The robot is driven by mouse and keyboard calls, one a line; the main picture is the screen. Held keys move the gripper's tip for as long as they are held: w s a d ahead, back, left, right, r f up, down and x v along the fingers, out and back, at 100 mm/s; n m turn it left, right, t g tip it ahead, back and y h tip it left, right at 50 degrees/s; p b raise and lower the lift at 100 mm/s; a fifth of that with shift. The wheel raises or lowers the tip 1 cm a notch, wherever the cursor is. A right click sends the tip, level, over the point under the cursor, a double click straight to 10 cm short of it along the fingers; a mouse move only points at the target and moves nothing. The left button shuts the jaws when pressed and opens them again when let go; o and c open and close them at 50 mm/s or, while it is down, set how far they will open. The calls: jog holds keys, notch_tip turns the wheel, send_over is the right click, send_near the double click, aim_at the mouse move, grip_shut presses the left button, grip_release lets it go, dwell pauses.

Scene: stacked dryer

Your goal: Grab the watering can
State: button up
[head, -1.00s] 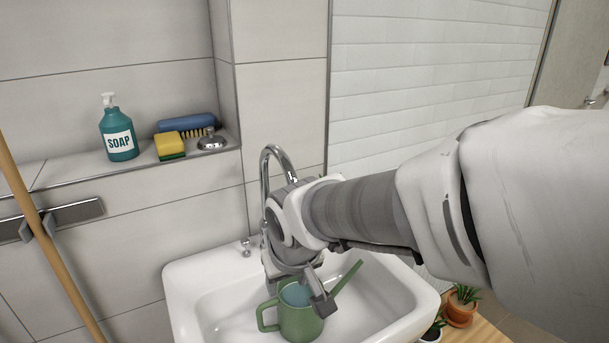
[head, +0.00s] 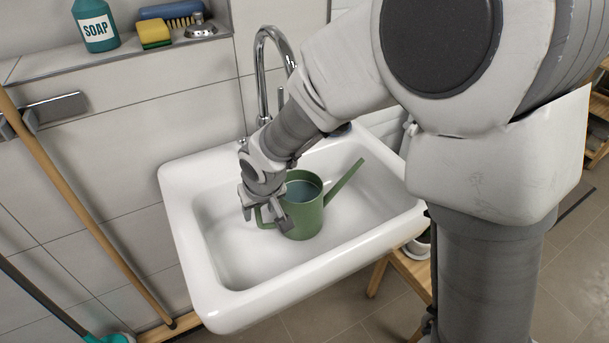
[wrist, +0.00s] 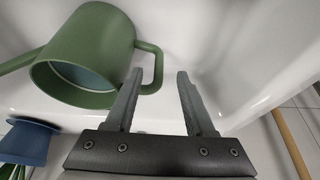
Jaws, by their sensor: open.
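The green watering can (head: 304,218) stands in the white sink, with its spout pointing up to the right and its handle on the left. My gripper (head: 266,214) is at the handle side of the can. In the wrist view the can (wrist: 108,38) is at the upper left and its handle (wrist: 157,66) reaches toward the fingers. My gripper (wrist: 160,78) is open there, with the handle close to the left fingertip. In the head view the fingers partly hide the handle.
The sink (head: 240,275) has a raised rim around the can. A curved faucet (head: 262,70) stands behind my wrist. A soap bottle (head: 96,28), yellow sponge (head: 154,34) and blue brush (head: 172,10) sit on a ledge. A wooden pole (head: 90,215) leans at the left.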

aim_at(260, 217)
jog(key=shift+b+x, duration=0.8)
jog(key=shift+x, duration=2.4)
jog(key=shift+d, duration=0.15)
grip_shut()
